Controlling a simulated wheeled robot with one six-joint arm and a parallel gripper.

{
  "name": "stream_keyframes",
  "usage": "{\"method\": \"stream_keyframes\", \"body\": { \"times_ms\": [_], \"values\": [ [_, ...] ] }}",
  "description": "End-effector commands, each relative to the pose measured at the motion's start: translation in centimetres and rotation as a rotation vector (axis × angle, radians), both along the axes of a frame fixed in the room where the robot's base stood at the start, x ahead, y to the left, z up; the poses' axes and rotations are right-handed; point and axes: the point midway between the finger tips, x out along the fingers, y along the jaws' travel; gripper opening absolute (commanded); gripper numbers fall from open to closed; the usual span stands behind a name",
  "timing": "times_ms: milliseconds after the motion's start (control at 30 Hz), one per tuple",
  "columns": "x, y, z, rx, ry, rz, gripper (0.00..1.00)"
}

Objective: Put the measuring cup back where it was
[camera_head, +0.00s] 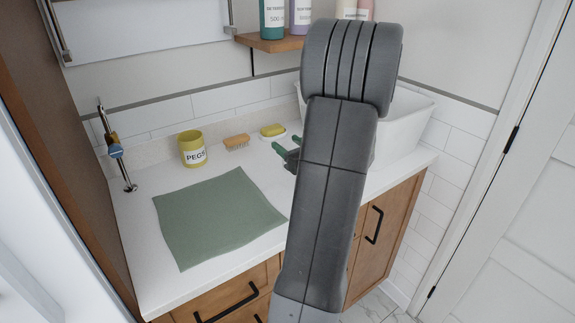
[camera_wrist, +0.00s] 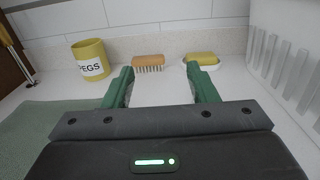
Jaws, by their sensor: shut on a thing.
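My gripper (camera_head: 287,145) is low over the back of the white counter, partly hidden behind my arm in the head view. In the wrist view its two green fingers (camera_wrist: 160,78) stand apart, shut on a pale thing between them. This white patch (camera_wrist: 161,93) blends into the counter, so its outline is hard to tell; I take it for the measuring cup. In the head view my arm hides most of this spot. Beyond the fingers lie a wooden brush (camera_wrist: 148,62) and a yellow sponge on a white dish (camera_wrist: 201,61).
A yellow PEGS pot (camera_head: 192,149) stands left of the brush (camera_head: 237,141). A green cloth (camera_head: 217,217) covers the front left counter. A white basin or tub (camera_head: 409,126) stands on the right. A metal stand (camera_head: 113,150) rises at the far left.

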Motion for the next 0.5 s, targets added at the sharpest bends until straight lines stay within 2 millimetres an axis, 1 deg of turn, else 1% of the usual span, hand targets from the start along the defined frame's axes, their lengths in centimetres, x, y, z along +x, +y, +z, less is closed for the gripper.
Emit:
{"method": "stream_keyframes", "body": {
  "times_ms": [33, 267, 500],
  "values": [
    [0.0, 0.0, -0.8, 0.003, 0.002, 0.000, 0.28],
    [0.0, 0.0, -2.3, 0.001, 0.001, 0.000, 0.28],
    [0.0, 0.0, -5.1, 0.002, 0.002, 0.000, 0.28]
  ]
}}
